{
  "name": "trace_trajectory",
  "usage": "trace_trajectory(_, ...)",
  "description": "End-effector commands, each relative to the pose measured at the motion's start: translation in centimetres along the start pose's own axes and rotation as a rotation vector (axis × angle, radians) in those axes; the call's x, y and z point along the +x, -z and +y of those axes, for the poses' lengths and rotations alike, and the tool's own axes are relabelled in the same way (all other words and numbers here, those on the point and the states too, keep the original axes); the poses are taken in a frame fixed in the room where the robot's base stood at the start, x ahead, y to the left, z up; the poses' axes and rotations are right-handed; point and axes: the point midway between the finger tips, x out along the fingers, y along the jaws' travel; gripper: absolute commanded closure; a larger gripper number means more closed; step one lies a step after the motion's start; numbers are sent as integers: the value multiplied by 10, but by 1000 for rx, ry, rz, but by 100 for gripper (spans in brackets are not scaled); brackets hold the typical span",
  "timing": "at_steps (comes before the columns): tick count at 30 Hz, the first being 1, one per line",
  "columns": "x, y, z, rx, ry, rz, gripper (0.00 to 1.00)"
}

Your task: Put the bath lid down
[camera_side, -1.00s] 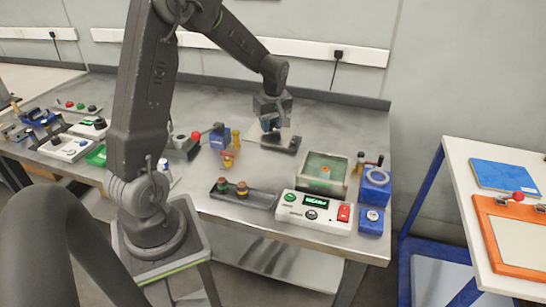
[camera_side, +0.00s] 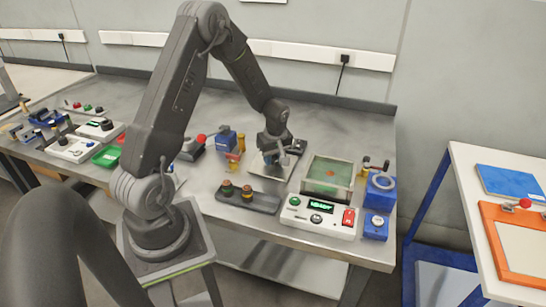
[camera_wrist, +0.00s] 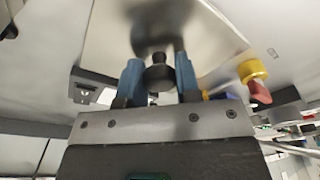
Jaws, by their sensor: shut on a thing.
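The bath lid is a pale metal plate with a black knob; in the wrist view the plate (camera_wrist: 205,28) fills the top middle. My gripper (camera_wrist: 158,70) is shut on the knob, its blue fingers on either side. In the side view my gripper (camera_side: 273,157) is over the bench, left of the bath, with the lid (camera_side: 262,172) partly hidden below it. I cannot tell whether the lid touches the bench. The bath (camera_side: 329,172) is an open, green-tinted box with a small orange thing inside.
A control panel (camera_side: 318,217) stands in front of the bath. Blue devices (camera_side: 380,190) stand to its right. A dark tray (camera_side: 248,202) with two round pieces lies in front of my gripper. A blue and yellow device (camera_side: 229,142) stands to the left. The bench behind is mostly clear.

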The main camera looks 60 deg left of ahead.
Motion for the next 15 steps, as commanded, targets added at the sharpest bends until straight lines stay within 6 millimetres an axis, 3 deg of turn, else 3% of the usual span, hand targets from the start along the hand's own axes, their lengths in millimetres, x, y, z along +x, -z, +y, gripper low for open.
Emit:
trace_trajectory(5, 2, 0, 0, 0, 0, 0, 95)
trace_trajectory(6, 3, 0, 0, 0, 0, 0, 68)
trace_trajectory(15, 2, 0, 0, 0, 0, 0, 44)
